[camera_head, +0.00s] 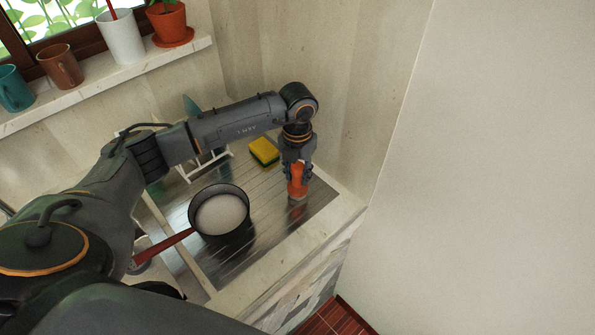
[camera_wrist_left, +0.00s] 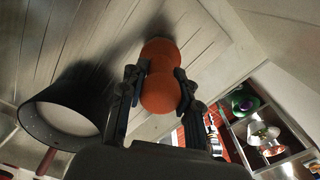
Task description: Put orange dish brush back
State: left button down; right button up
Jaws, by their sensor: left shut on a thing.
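The orange dish brush (camera_head: 297,183) is upright at the right end of the metal drainboard, its lower end at or very near the surface. My left gripper (camera_head: 298,172) points down from above and is shut on the brush. In the left wrist view the round orange brush (camera_wrist_left: 160,88) sits between the two fingers of my left gripper (camera_wrist_left: 154,84). I cannot tell whether its base touches the board. My right gripper is not in view.
A dark pot (camera_head: 221,212) with a red handle stands left of the brush. A yellow and green sponge (camera_head: 264,152) lies behind it. A white rack (camera_head: 207,163) stands farther left. The wall rises at the right, and the counter's front edge (camera_head: 290,255) is near.

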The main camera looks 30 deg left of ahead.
pick_arm(q)
jog(key=shift+f, duration=0.15)
jog(key=c, duration=1)
grip_release()
jog(key=shift+o, duration=0.2)
